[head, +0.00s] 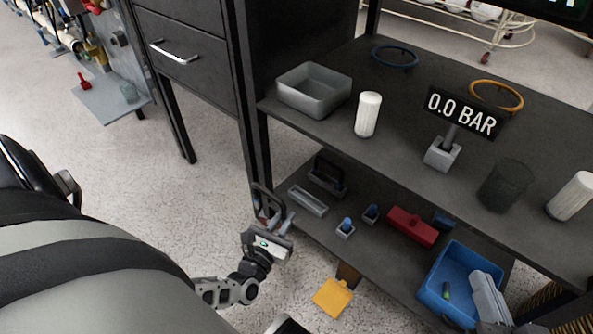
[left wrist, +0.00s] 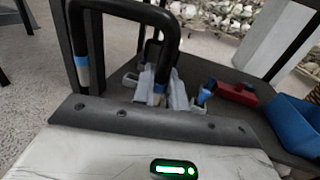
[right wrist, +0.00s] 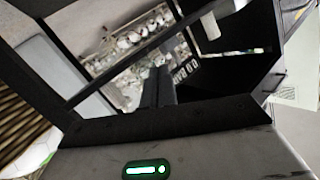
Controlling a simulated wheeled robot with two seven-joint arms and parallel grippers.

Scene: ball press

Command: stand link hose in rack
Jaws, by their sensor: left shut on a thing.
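A black U-shaped hose (left wrist: 122,6) with blue bands near its ends is in my left gripper. It also shows in the head view as a dark loop (head: 262,192). My left gripper (head: 270,224) is shut on the hose beside the left front corner of the lower shelf. In the left wrist view the grey fingers (left wrist: 155,90) close around one hose leg; the other leg hangs free. A narrow grey holder (head: 307,201) lies on the lower shelf just right of the gripper; I cannot tell surely that it is the rack. My right gripper's dark fingers (right wrist: 160,88) show, but their gap is unclear.
A black bracket-like thing (head: 327,175), small blocks with blue tops (head: 345,228), a red block (head: 411,226) and a blue bin (head: 436,300) share the lower shelf (head: 385,262). The upper shelf (head: 400,160) overhangs it. A yellow piece (head: 332,297) is below the shelf's front.

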